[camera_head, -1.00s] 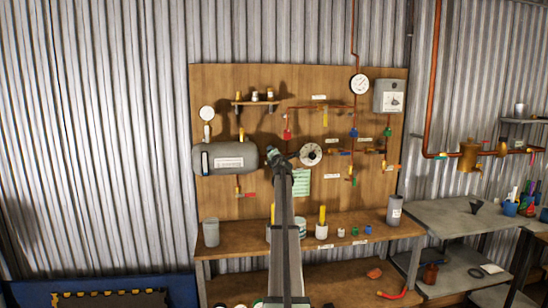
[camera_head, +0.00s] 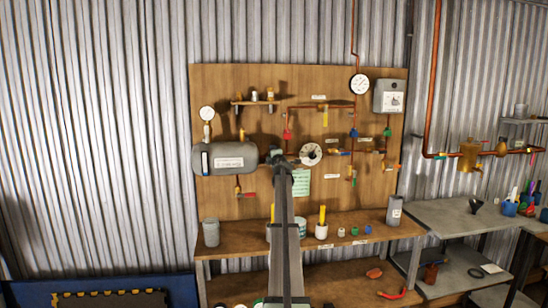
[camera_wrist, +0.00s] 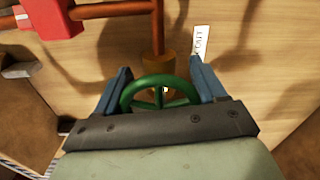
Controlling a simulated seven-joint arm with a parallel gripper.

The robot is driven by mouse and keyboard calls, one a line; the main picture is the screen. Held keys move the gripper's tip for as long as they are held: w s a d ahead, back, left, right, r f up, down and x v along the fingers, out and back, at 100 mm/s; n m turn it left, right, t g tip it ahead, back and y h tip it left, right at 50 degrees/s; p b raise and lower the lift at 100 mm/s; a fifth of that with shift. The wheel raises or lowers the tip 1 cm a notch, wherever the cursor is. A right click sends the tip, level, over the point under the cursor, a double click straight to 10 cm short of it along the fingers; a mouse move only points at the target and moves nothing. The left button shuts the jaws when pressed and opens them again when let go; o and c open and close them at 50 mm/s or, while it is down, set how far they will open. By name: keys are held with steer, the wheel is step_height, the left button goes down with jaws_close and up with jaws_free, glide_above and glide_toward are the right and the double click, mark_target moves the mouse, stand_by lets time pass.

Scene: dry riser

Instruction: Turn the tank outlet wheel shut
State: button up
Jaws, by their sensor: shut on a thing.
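The grey tank (camera_head: 212,159) is fixed to the wooden board on its left side. A green handwheel (camera_wrist: 165,80) sits on a brass valve body (camera_wrist: 159,67) in the wrist view, below a copper pipe. My gripper (camera_wrist: 160,72) has its blue fingers on either side of the wheel and is shut on it. The far part of the rim and the spokes show between the fingers; the near part is hidden by the gripper's dark front. In the head view my gripper (camera_head: 275,155) is just right of the tank and hides the wheel.
A white tag (camera_wrist: 201,42) hangs by the right fingertip. A red fitting (camera_wrist: 48,17) on a pipe is at upper left of the wrist view. A round dial (camera_head: 311,154) is close right of my gripper. The workbench (camera_head: 235,238) below holds pots.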

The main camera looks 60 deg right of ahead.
steer(key=shift+m, duration=3.9)
steer(key=o, duration=1)
steer(key=v, duration=1.4)
